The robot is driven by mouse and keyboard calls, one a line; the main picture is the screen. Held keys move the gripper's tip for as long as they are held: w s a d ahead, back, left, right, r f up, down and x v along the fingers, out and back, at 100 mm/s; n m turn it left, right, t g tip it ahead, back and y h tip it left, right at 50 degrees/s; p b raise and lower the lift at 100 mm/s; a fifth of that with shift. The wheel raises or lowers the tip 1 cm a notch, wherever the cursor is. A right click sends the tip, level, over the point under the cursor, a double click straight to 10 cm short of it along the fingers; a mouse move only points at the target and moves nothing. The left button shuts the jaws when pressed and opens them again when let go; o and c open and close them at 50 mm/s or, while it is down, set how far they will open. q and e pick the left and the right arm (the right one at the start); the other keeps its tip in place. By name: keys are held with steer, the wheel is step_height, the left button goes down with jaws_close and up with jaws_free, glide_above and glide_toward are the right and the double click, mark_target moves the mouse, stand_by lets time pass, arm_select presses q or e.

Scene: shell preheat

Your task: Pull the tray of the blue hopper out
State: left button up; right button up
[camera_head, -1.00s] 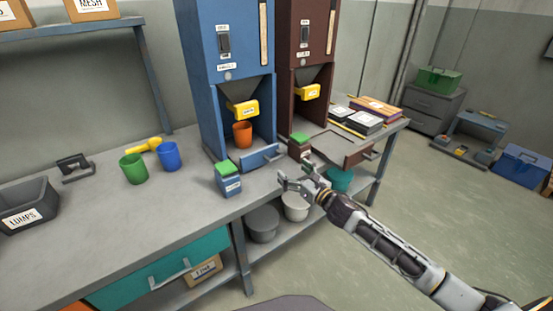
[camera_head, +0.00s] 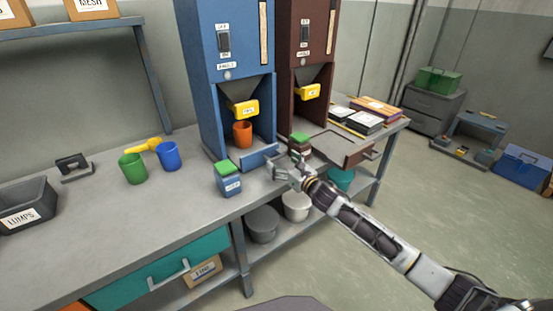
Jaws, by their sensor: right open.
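The blue hopper (camera_head: 226,48) stands on the bench, with a yellow outlet (camera_head: 246,109) above an orange cup (camera_head: 243,134) in its bay. Its tray (camera_head: 257,157) shows as a blue front panel low at the bay's opening. My right gripper (camera_head: 275,171) is open just in front of this panel, at the right part where the handle was visible. The gripper now covers the handle, and I cannot tell whether the fingers touch it. My left gripper is not in view.
A blue box with a green lid (camera_head: 229,179) stands left of my gripper. A similar brown box (camera_head: 299,145) stands behind it. The brown hopper (camera_head: 305,45) has its tray (camera_head: 358,157) pulled out on the right. Green (camera_head: 133,168) and blue (camera_head: 168,155) cups stand left.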

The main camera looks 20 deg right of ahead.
mark_target(277, 159)
steer(key=shift+x, duration=1.5)
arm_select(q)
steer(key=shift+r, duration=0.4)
arm_select(e)
steer(key=shift+w+a, duration=0.15)
steer(key=shift+w, duration=0.2)
steer(key=shift+c, duration=0.3)
steer(key=c, duration=1.4)
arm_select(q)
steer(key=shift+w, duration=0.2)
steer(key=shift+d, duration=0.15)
